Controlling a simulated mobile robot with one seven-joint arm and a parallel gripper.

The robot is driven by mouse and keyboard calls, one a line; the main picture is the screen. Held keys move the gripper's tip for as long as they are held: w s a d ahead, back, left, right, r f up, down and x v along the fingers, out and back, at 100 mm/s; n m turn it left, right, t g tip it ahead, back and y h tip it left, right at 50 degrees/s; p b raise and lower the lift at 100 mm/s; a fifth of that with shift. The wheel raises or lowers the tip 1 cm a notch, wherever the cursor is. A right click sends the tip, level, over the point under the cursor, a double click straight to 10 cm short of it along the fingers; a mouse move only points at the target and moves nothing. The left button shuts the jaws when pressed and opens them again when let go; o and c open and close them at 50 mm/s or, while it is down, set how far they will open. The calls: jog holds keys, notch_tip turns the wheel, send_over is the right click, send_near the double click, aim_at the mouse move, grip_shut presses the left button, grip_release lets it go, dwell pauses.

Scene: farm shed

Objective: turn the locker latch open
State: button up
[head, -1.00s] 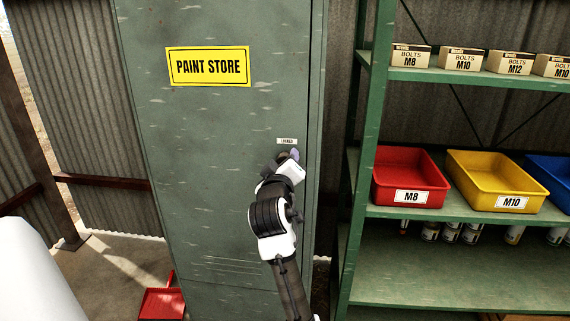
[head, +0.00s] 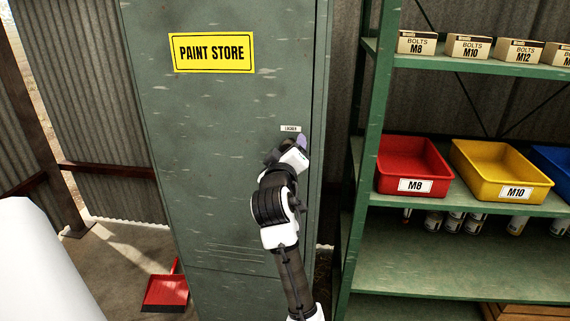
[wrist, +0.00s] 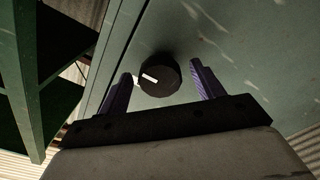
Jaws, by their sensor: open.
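The green locker (head: 215,130) stands upright with its door shut and a yellow PAINT STORE sign (head: 212,53). The latch (wrist: 159,75) is a round black knob with a white mark, seen in the wrist view on the locker door. The mark points toward the left of that view. My gripper (wrist: 158,82) is open, with one purple finger on each side of the knob and visible gaps to both. In the head view my gripper (head: 298,143) is at the door just below the small LOCKER label (head: 290,129), and my arm hides the knob.
A green shelf rack (head: 368,160) stands close to the right of the locker, with a red M8 bin (head: 412,160), a yellow M10 bin (head: 490,165) and bolt boxes (head: 468,47). A red dustpan (head: 166,290) is on the floor at the left.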

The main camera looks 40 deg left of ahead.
jog(key=b+v, duration=0.2)
jog(key=v, duration=1.1)
jog(key=shift+b, duration=0.3)
jog(key=shift+s, duration=0.1)
